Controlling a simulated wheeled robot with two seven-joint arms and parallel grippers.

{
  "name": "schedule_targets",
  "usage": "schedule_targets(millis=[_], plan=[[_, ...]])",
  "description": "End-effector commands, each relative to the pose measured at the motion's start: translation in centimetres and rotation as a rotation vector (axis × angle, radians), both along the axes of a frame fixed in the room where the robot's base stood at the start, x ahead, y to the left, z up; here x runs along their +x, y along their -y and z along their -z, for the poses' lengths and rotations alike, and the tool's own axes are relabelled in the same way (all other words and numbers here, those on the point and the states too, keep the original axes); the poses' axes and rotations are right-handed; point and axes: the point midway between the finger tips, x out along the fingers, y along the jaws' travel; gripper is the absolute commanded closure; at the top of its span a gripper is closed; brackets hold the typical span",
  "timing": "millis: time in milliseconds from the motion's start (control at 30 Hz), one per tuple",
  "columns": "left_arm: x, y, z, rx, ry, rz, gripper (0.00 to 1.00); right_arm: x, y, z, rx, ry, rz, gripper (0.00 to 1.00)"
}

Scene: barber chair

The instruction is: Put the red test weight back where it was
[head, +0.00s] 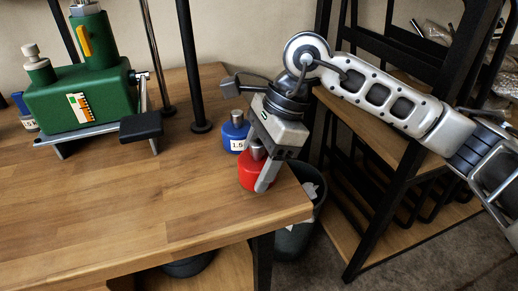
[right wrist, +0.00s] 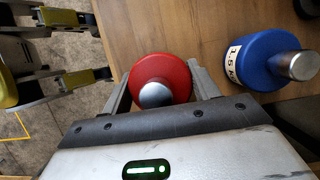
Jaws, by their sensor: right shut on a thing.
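The red test weight (head: 252,174) is near the right edge of the wooden table, in the head view. It has a round red body and a silver knob. My right gripper (head: 262,172) reaches down from above and is shut on it. In the right wrist view the red weight (right wrist: 160,78) sits between the two fingers of my right gripper (right wrist: 160,88). I cannot tell whether its base touches the table. My left gripper is in neither view.
A blue weight (head: 235,133) labelled 1.5 stands just behind the red one, and shows in the right wrist view (right wrist: 262,62). A green machine (head: 80,98) stands at the left on the table (head: 140,205). A black post (head: 192,75) rises behind. Dark shelving (head: 345,140) and a bin (head: 298,238) are at the right.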

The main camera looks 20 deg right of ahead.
Motion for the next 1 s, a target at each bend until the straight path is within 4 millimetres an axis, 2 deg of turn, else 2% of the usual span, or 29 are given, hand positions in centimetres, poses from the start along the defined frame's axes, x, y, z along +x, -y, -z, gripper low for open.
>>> schedule_targets(millis=[133,500,533,600,867,1000], plan=[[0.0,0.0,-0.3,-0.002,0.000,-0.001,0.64,0.1,-0.1,0.7,0.006,0.009,0.001,1.00],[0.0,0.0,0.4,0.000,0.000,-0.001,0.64,0.1,-0.1,1.2,0.007,0.011,0.000,1.00],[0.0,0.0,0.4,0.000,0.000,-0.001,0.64,0.0,0.0,1.5,0.001,0.003,0.000,0.37],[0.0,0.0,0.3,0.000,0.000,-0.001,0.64,0.0,0.0,1.4,0.001,0.003,0.001,0.18],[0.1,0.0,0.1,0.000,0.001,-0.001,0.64,0.0,0.0,1.4,0.001,0.002,0.001,0.18],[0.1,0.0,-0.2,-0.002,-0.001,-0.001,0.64,0.1,0.1,0.7,0.001,0.004,0.002,0.18]])
